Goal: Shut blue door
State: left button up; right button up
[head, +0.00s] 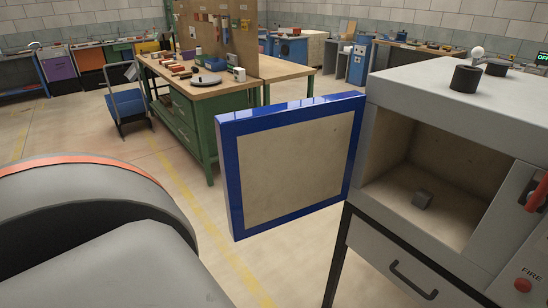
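The blue door (232,182) has a thick blue frame and a beige inner panel. It stands wide open, joined along its right edge to the left side of a grey kiln-like box (450,115). Neither of my grippers shows in the head view. A large grey rounded part with an orange stripe, at the lower left, hides some floor to the left of the door.
A drawer with a black handle (412,281) sits under the chamber. A red handle (537,193) and red button (523,285) are on the right panel. A green workbench (205,110) stands behind the door. A blue cart (126,103) stands farther left. Floor between is clear.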

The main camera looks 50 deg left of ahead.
aim_at(282, 163)
jog(key=j, duration=4)
jog(key=j+z, duration=0.1)
jog(key=z, duration=0.25)
jog(key=j+z, duration=0.1)
jog(key=z, duration=0.3)
jog(key=j+z, duration=0.1)
jog(key=z, duration=0.25)
